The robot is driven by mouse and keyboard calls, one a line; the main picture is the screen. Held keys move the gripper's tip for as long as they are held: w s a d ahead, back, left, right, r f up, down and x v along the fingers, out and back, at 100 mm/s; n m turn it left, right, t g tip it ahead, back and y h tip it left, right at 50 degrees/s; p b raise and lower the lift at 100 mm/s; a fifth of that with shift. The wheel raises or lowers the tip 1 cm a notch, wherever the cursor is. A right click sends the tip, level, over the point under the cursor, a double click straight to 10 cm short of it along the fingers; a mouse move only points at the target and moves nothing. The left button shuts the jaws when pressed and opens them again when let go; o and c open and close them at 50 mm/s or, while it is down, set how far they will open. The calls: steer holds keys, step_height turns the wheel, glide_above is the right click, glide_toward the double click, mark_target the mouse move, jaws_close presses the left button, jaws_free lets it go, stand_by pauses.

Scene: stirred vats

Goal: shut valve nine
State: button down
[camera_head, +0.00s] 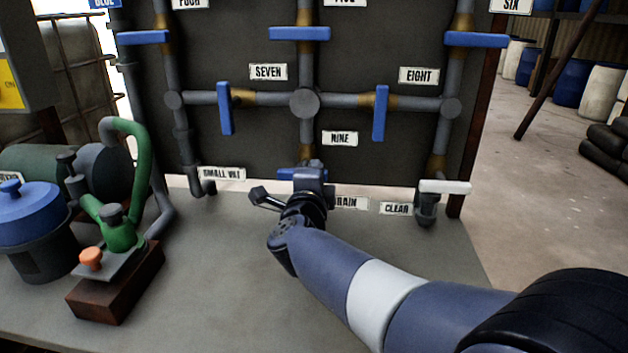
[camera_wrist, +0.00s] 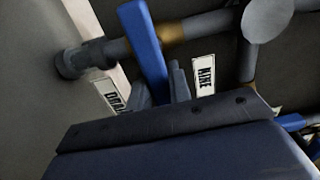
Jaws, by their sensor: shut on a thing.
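Valve nine's blue lever (camera_head: 286,174) is at the foot of the middle vertical pipe, below the NINE label (camera_head: 340,138). It lies level, across the pipe. In the wrist view the blue lever (camera_wrist: 146,45) also crosses its grey pipe, with the NINE label (camera_wrist: 203,75) beside it. My gripper (camera_head: 311,172) is at the lever in the head view and hides its right part. In the wrist view my gripper (camera_wrist: 158,84) has a finger on each side of the lever's end and is shut on it.
Valves seven (camera_head: 225,108) and eight (camera_head: 380,112) have upright blue levers above. A white lever (camera_head: 445,187) stands at the right, near the CLEAR label (camera_head: 396,209). A green pump (camera_head: 120,235) and a blue-lidded pot (camera_head: 28,215) stand left on the bench.

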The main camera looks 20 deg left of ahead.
steer(key=shift+f, duration=0.1)
stand_by(0.3)
steer(key=c, duration=1.3)
jaws_free()
steer(key=p+v, duration=0.1)
steer(key=v, duration=0.9)
steer(key=shift+s+p, duration=0.35)
steer(key=shift+s, duration=0.05)
